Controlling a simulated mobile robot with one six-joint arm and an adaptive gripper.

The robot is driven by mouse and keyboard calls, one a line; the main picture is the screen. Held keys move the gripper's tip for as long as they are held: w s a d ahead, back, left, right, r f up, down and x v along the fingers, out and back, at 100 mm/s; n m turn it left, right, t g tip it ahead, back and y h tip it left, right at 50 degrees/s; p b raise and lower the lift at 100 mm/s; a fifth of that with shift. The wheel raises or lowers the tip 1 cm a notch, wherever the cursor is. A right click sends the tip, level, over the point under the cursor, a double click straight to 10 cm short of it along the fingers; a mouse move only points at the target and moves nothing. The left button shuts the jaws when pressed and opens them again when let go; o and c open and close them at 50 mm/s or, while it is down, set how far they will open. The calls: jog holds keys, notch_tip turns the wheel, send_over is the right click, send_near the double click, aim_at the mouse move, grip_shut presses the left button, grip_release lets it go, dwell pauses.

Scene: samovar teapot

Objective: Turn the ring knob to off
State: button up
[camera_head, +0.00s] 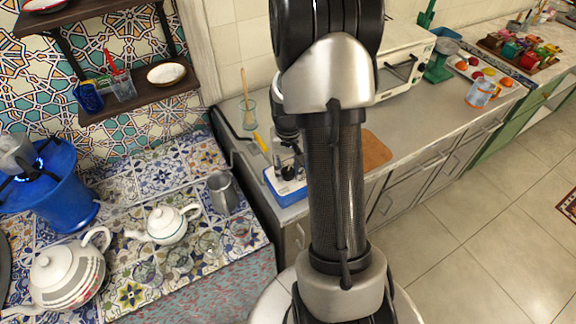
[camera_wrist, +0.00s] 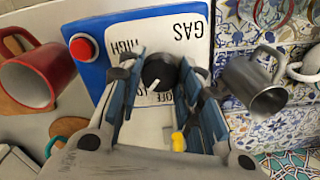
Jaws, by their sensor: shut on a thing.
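The ring knob (camera_wrist: 160,72) is a round black knob on a white panel marked GAS, HIGH and OFF, upside down in the wrist view. The panel lies on a blue gas box (camera_wrist: 88,45) with a red button (camera_wrist: 83,47). In the head view the blue box (camera_head: 286,194) sits on the counter, partly behind my arm. My gripper (camera_wrist: 161,76) has one finger on each side of the knob and is shut on it. A pale mark shows at the knob's lower left edge. The fingers partly cover the lettering. My gripper also shows above the box in the head view (camera_head: 289,168).
A grey metal jug (camera_wrist: 258,82) stands right of the box in the wrist view, close to my gripper. A red mug (camera_wrist: 38,75) stands at left. White teapots (camera_head: 165,224) and a blue samovar burner (camera_head: 48,185) are on the tiled surface. A wooden board (camera_head: 374,152) lies behind my arm.

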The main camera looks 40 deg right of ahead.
aim_at(288, 171)
jog(key=n+p, duration=0.1)
jog(key=n, duration=0.3)
jog(key=shift+n, duration=0.3)
jog(key=shift+n+p, duration=0.35)
jog(key=shift+n, duration=1.55)
jog(key=o, duration=1.1)
jog(key=shift+r, duration=0.15)
notch_tip(288, 171, up, 12)
jog(key=shift+f, duration=0.1)
